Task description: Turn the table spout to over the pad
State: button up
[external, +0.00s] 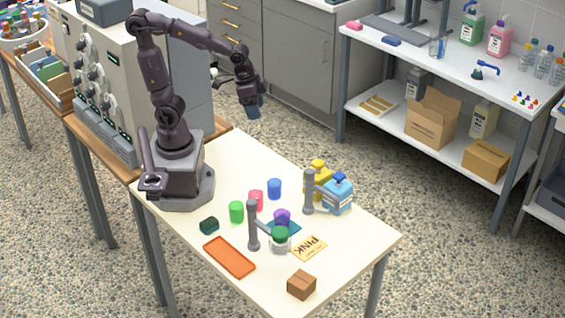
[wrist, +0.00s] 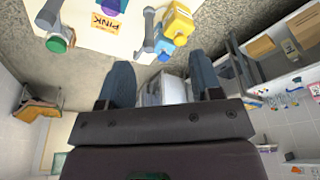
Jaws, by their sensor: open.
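Two grey posts with side arms stand on the cream table. The front post (external: 252,226) has its arm toward a green-topped grey piece (external: 280,240). The rear post (external: 309,192) stands beside a blue bottle (external: 338,196). I cannot tell which is the table spout. A teal pad (external: 291,230) lies between the posts, with a purple object (external: 282,216) at it, partly covering it. My gripper (external: 253,112) is open and empty, high beyond the table's far edge, well away from both posts. In the wrist view its fingers (wrist: 160,64) are apart with nothing between them.
Green (external: 236,212), pink (external: 256,200) and blue (external: 274,188) cups stand mid-table. An orange tray (external: 229,257), brown box (external: 301,285), dark green block (external: 209,226) and PINK card (external: 309,248) lie around the front post. A yellow bottle (external: 318,172) stands behind the rear post.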

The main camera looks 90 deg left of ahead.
aim_at(310, 171)
jog(key=w+d+f+n+g, duration=0.1)
jog(key=w+d+f, duration=0.2)
jog(key=w, duration=0.5)
jog(key=w+d+f+g, duration=0.2)
jog(key=w+d+f, duration=0.15)
jog(key=w, duration=0.45)
notch_tip(310, 171, down, 12)
jog(key=shift+w+d+f, duration=0.1)
jog(key=shift+w, duration=0.05)
grip_shut()
